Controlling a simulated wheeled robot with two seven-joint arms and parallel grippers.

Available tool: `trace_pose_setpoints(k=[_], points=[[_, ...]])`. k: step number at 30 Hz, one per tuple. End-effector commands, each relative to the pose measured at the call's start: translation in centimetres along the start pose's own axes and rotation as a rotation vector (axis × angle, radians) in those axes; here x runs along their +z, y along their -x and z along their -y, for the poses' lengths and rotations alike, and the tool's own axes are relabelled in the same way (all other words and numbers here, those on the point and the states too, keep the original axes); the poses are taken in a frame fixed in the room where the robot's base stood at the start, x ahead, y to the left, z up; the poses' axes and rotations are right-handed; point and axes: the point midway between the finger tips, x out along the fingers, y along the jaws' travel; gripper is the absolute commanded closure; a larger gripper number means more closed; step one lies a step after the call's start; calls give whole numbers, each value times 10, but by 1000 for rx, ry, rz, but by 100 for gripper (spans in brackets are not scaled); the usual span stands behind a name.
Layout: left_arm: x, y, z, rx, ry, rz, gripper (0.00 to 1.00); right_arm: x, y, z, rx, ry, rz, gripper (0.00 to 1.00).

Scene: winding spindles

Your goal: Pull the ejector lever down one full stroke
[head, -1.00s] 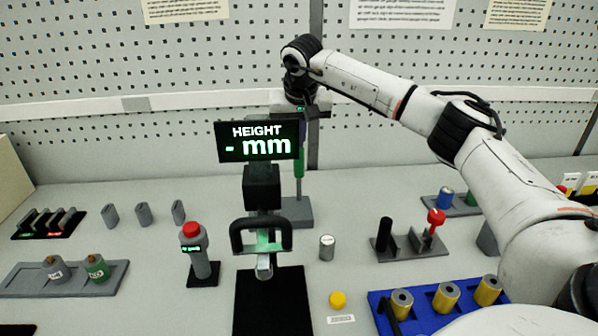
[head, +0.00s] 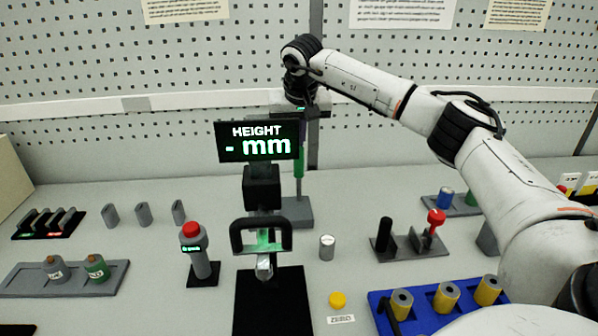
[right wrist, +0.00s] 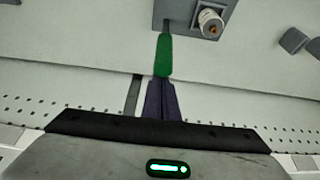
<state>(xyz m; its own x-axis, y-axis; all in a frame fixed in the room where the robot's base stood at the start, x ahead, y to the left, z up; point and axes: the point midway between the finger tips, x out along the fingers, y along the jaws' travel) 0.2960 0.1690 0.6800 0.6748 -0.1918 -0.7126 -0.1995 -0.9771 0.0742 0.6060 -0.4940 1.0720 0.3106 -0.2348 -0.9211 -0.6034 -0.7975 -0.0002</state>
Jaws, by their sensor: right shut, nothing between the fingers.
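The ejector lever shows as a green handle (head: 299,166) on a grey stand (head: 299,211), partly hidden behind the height display. In the right wrist view the green handle (right wrist: 163,56) is straight ahead of my fingertips, with the grey base beyond it. My right gripper (right wrist: 161,84) is shut and empty, its dark fingers together at the near end of the handle. I cannot tell whether they touch it. In the head view this gripper points down above the handle, its fingers mostly hidden by the display. My left gripper is not in view.
The height gauge's display (head: 258,140) stands in front of the lever and reads "- mm". A red-topped device (head: 194,250) is to its left. A small grey cylinder (head: 327,247) and a blue tray (head: 445,321) with yellow spools are to the right. A white-and-orange piece (right wrist: 210,22) sits on the lever's base.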

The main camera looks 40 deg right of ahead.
Motion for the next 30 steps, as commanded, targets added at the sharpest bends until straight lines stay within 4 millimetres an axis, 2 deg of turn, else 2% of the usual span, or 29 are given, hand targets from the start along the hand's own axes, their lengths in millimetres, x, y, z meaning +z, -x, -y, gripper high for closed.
trace_pose_setpoints(k=[8, 24, 30], points=[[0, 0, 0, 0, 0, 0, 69, 1, -1, 0, 0, 0, 1, 100], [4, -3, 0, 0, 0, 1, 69, 9, -20, 0, 1, 0, 1, 100], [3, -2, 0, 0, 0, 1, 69, 11, -18, 0, 1, 0, 1, 100]])
